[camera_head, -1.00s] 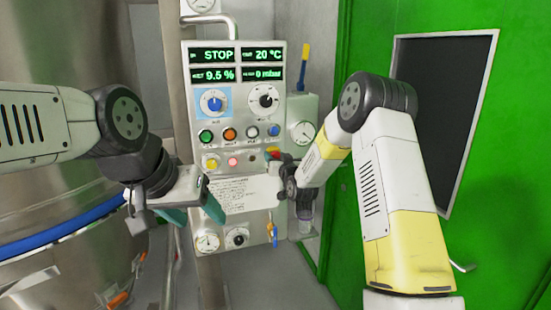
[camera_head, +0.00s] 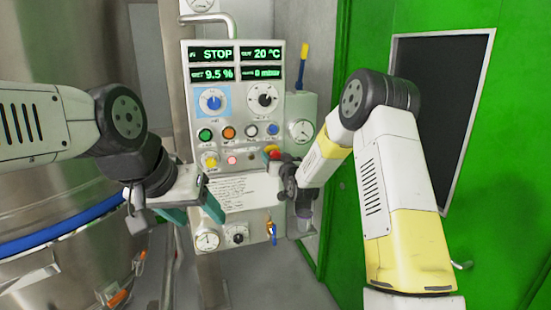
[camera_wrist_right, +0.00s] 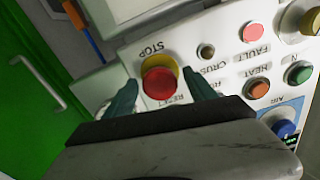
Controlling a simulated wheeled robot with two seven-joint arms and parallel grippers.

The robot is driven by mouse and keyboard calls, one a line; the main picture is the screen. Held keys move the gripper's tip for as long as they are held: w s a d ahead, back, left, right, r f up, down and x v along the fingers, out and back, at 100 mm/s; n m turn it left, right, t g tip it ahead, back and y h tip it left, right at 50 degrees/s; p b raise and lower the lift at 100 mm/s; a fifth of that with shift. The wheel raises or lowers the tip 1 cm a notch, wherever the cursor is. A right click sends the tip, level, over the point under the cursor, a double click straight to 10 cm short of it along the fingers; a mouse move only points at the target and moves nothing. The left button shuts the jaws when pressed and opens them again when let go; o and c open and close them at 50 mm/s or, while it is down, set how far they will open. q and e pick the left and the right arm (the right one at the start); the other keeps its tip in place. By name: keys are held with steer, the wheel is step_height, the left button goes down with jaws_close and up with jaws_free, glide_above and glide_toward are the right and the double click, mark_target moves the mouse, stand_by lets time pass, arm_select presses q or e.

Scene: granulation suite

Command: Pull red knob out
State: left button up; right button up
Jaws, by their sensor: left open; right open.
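The red knob (camera_head: 273,152) is a red mushroom button on a yellow collar, at the right side of the control panel (camera_head: 240,140). In the right wrist view the red knob (camera_wrist_right: 160,83) sits between the two teal fingers of my open right gripper (camera_wrist_right: 163,95), below the "STOP" lettering. I cannot tell whether the fingers touch it. In the head view my right gripper (camera_head: 275,160) is at the knob, its fingers partly hidden by the wrist. My left gripper (camera_head: 195,212) is open and empty, in front of the panel's lower left.
The panel carries displays (camera_head: 237,63) reading STOP, two dials and several coloured buttons. A blue-handled valve (camera_head: 272,230) hangs below. A steel vessel (camera_head: 60,240) stands at left, a green door (camera_head: 365,50) at right. A grey gauge box (camera_head: 301,120) adjoins the panel.

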steer(key=v, duration=0.7)
steer(key=shift+s, duration=0.35)
steer(key=shift+d, duration=0.1)
steer(key=s+d+r+g+h, duration=0.3)
steer(key=s+d+r+g, duration=0.35)
steer(key=s, duration=0.65)
steer(key=s+d+g, duration=0.2)
steer(key=s, duration=1.1)
steer(key=s+d+r+m+g, duration=0.1)
steer(key=s+d+g, duration=0.1)
steer(key=s, duration=1.1)
steer(key=shift+s+d+r, duration=0.3)
steer(key=shift+s+d, duration=0.1)
steer(key=shift+d, duration=0.2)
